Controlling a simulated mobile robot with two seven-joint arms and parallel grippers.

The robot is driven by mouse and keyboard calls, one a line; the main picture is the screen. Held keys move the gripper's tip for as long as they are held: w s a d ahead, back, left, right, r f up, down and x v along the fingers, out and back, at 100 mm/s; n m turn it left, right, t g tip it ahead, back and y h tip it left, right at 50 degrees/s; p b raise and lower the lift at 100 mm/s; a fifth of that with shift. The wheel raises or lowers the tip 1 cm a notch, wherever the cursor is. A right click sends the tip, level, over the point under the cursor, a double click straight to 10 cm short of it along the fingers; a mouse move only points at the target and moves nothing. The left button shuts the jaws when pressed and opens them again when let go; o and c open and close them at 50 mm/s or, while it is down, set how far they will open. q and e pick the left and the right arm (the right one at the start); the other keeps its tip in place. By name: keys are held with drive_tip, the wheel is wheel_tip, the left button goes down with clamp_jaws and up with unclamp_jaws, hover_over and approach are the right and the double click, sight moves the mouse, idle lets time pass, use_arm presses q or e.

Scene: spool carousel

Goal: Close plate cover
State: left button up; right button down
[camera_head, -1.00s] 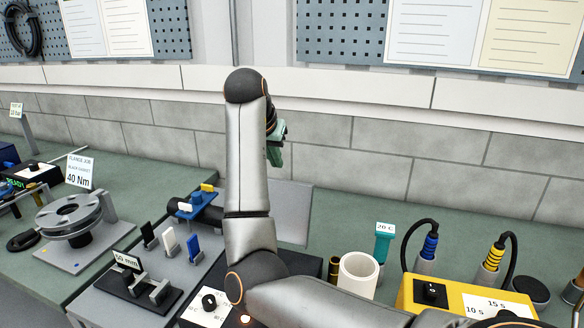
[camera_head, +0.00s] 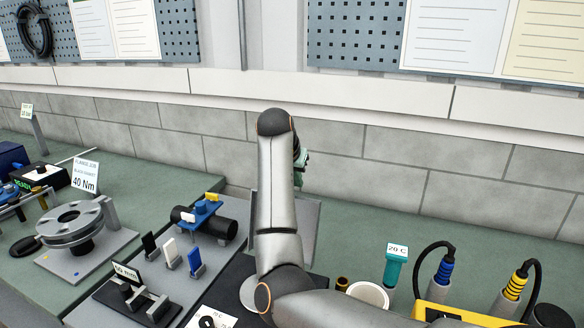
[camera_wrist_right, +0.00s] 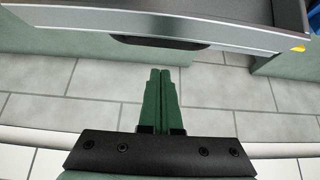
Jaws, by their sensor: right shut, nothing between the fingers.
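A flat grey panel (camera_head: 308,238), which looks like the plate cover, stands raised and tilted behind my right arm. In the right wrist view a grey metal edge with a dark handle (camera_wrist_right: 158,43) crosses the top, probably the cover's edge. My right gripper (camera_head: 303,160) has green fingers and is above the panel's top edge in the head view. In the right wrist view the gripper (camera_wrist_right: 160,72) is shut and empty, its tips just below the handle in the picture. My left gripper is not in view.
A white cup (camera_head: 368,293), a teal 20 C post (camera_head: 395,268) and a yellow box (camera_head: 440,296) with cabled plugs stand right of my arm. A black cylinder with a blue clamp (camera_head: 203,215) and a round flange (camera_head: 75,222) stand left. The block wall is close behind.

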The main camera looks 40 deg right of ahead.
drive_tip(key=shift+s+a+f+p, duration=0.25)
drive_tip(key=shift+s+a+f, duration=0.1)
drive_tip(key=shift+a, duration=0.3)
drive_tip(key=shift+s+a+f+p, duration=0.25)
drive_tip(key=shift+s+a+f, duration=0.1)
drive_tip(key=shift+a, duration=0.25)
drive_tip(key=shift+r, duration=0.1)
